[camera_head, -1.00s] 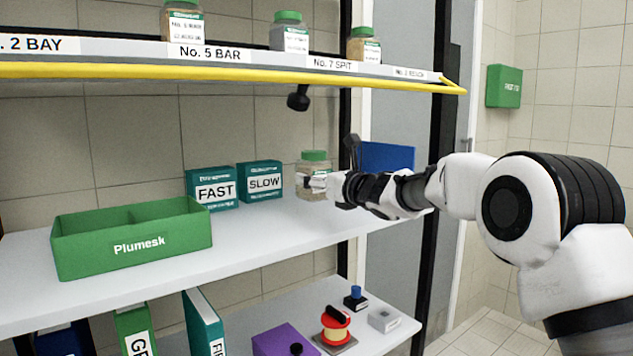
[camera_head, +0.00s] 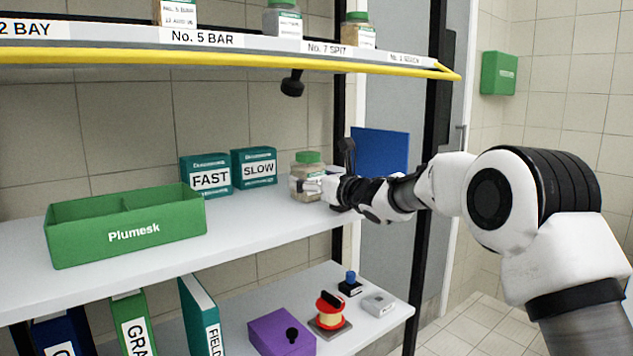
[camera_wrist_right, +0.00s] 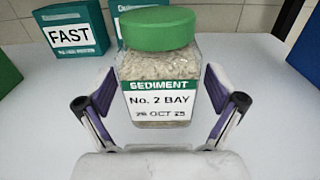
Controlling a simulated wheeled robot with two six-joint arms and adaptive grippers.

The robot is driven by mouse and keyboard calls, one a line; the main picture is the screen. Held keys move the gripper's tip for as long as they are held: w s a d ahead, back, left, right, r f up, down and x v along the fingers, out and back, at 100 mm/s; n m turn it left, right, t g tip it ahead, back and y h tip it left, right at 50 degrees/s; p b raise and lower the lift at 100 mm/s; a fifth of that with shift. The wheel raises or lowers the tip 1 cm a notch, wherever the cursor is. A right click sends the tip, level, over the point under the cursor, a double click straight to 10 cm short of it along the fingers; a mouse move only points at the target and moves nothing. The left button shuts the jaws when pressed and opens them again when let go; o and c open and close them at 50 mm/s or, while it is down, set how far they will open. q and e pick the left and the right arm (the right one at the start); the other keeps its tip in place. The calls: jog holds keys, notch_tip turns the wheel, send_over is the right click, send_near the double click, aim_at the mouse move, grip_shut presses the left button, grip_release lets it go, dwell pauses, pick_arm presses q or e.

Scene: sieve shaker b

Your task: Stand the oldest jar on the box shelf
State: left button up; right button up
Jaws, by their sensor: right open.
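A green-lidded sediment jar (camera_head: 306,177) stands upright on the middle shelf (camera_head: 240,222), right of the SLOW box. In the right wrist view the jar (camera_wrist_right: 158,70) has a label reading "SEDIMENT No. 2 BAY 2? OCT 25", its day digits not clear. My right gripper (camera_head: 318,187) is at the jar; in the wrist view its open fingers (camera_wrist_right: 160,103) stand on either side of the jar. Three more jars stand on the upper shelf: one (camera_head: 178,12) above No. 5 BAR, one (camera_head: 283,20) and one (camera_head: 358,31) further right. Their label dates are too small to read surely. My left gripper is not in view.
A green Plumesk box (camera_head: 128,232) stands left on the middle shelf, with the FAST box (camera_head: 210,178) and SLOW box (camera_head: 258,169) behind. A yellow bar (camera_head: 230,61) edges the upper shelf. A dark upright (camera_head: 425,180) stands behind my right arm.

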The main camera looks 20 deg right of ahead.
jog(key=b+v, duration=0.4)
jog(key=v, duration=0.8)
jog(key=shift+b, duration=0.3)
